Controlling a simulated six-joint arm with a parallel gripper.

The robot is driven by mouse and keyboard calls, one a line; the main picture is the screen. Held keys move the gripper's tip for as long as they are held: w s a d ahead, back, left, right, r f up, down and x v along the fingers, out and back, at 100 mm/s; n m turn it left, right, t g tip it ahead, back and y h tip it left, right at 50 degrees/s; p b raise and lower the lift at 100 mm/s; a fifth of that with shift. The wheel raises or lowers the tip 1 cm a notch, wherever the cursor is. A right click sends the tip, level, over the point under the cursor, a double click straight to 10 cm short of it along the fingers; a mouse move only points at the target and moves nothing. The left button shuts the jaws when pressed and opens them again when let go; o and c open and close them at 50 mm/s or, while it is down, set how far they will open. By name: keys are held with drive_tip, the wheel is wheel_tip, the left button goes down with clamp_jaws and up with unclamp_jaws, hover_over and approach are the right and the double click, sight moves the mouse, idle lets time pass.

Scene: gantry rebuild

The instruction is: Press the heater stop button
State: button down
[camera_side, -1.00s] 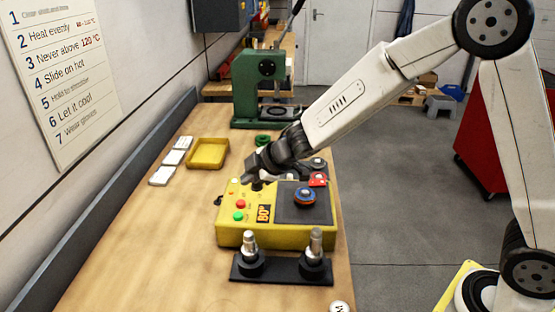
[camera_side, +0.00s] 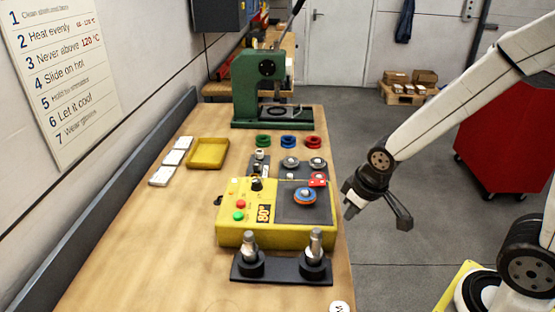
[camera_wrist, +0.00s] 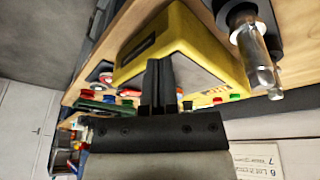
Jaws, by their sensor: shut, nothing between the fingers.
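The yellow heater (camera_side: 260,236) sits on the bench with an orange 80° display on its front panel. Its round red button (camera_side: 240,204) is on the left of the panel, above a green button (camera_side: 238,216). A black knob (camera_side: 257,184) stands behind them. A blue and orange ring (camera_side: 304,195) lies on the dark plate. My gripper (camera_side: 350,209) is shut and empty, just right of the heater beyond the bench edge, away from the buttons.
Two metal posts (camera_side: 315,241) stand on a black base in front of the heater. Coloured rings (camera_side: 288,142) and bearings (camera_side: 290,163) lie behind it. A green press (camera_side: 258,90) stands farther back. A yellow tray (camera_side: 207,153) is at left.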

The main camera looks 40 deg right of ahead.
drive_tip(key=shift+s+f+m+g, duration=0.2)
drive_tip(key=shift+s+m+g, duration=0.25)
drive_tip(key=shift+s, duration=0.75)
drive_tip(key=w+a+r+m+g, duration=0.1)
drive_tip(key=w+a+r+m, duration=0.3)
drive_tip(key=w, duration=0.8)
drive_tip(key=w+a+r+m+g, duration=0.1)
drive_tip(key=w+a+r+m, duration=0.4)
drive_tip(key=w+a+r, duration=0.4)
drive_tip(key=shift+w, duration=1.45)
drive_tip(key=shift+d+f, duration=0.1)
drive_tip(key=shift+f, duration=0.1)
